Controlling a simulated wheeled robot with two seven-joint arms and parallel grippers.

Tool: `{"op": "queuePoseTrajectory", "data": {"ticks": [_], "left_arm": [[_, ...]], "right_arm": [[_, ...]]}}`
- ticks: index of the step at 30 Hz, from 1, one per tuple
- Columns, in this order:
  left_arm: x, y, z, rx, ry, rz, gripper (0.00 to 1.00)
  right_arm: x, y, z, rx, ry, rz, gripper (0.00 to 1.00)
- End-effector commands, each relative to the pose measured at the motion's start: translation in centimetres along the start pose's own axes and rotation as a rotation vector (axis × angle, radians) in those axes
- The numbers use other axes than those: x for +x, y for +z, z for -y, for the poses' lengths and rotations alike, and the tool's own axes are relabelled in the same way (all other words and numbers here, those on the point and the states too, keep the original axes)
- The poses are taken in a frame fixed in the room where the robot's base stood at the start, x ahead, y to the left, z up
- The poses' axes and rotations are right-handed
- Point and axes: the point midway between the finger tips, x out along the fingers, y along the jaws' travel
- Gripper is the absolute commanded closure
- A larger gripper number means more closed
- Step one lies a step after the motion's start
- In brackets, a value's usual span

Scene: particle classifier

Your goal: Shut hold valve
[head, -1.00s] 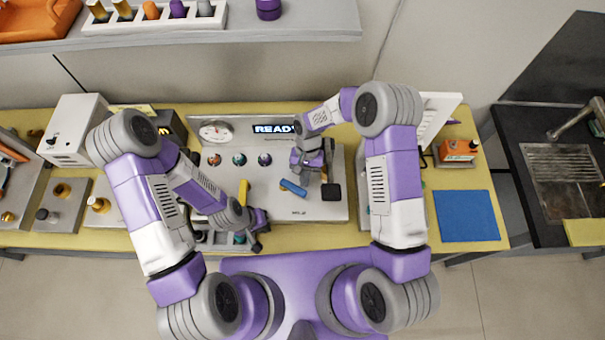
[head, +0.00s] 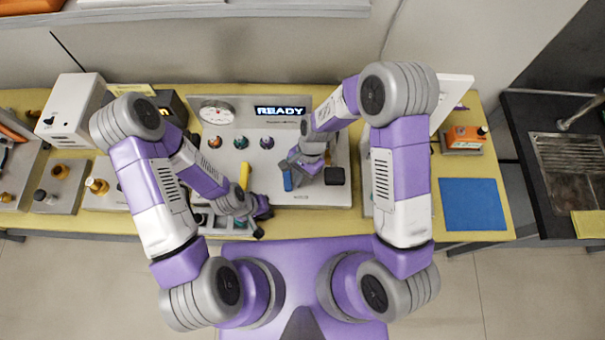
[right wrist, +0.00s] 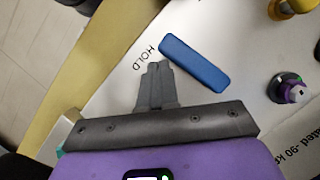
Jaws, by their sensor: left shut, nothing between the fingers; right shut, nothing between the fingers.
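The hold valve's blue handle (head: 288,180) stands on the light panel, nearly upright in the head view. In the right wrist view the blue handle (right wrist: 195,63) lies diagonally beside the printed HOLD label (right wrist: 145,57). My right gripper (head: 296,158) is at the handle, partly covered by its own wrist. In the right wrist view its fingers (right wrist: 155,68) are closed and empty, with the tips just left of the handle; I cannot tell whether they touch it. My left gripper (head: 262,213) is shut and empty, low at the panel's front left.
A yellow handle (head: 244,176) stands left of the blue one. A dark block (head: 334,176) sits just right of it. Coloured knobs, a gauge (head: 217,113) and a READY display (head: 280,111) line the panel's back. A blue mat (head: 472,204) lies at the right.

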Motion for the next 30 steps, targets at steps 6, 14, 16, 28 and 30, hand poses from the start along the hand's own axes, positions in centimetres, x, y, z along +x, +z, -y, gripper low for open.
{"op": "queuePoseTrajectory", "data": {"ticks": [6,14,16,28,30], "left_arm": [[0.16,0.0,0.06,0.0,0.0,0.0,1.0],[0.21,-0.01,0.08,0.0,0.0,0.0,1.0],[0.21,-0.01,0.08,0.0,0.0,0.0,1.0],[0.21,-0.01,0.08,0.0,0.0,0.0,1.0],[0.19,-0.01,0.07,0.0,0.0,0.0,1.0]], "right_arm": [[0.29,0.65,0.2,0.023,-0.008,0.001,1.0],[0.39,0.95,0.34,0.021,-0.008,0.0,1.0],[0.39,0.96,0.36,0.021,-0.008,0.0,1.0],[0.31,0.95,0.41,0.02,-0.009,0.0,1.0],[-0.02,0.92,0.44,0.02,-0.01,-0.001,1.0]]}}
